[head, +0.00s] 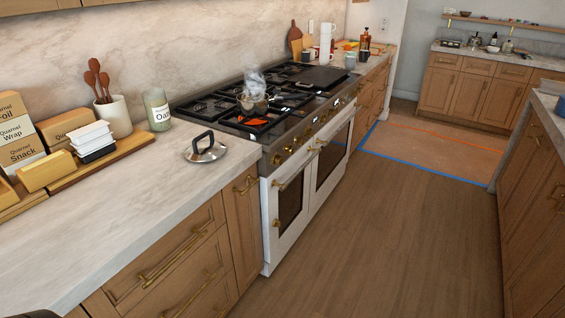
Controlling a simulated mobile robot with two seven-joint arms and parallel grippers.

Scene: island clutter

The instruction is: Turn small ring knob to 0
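The white range (290,217) stands against the left wall, beyond the near counter. A row of small brass knobs (287,150) runs along its dark front control panel. I cannot tell at this size which one is the small ring knob or what any knob is set to. The black gas cooktop (210,103) lies above the panel, with a glass vessel (254,93) giving off steam or haze on a burner and an orange glow (254,122) at a front burner. Neither of my grippers is in view.
A pot lid (206,152) lies on the near counter (110,225) beside the range. An oats jar (157,110), a utensil crock (114,116) and boxes stand behind it. The wooden floor (380,220) before the range is clear, with an island (535,190) at right.

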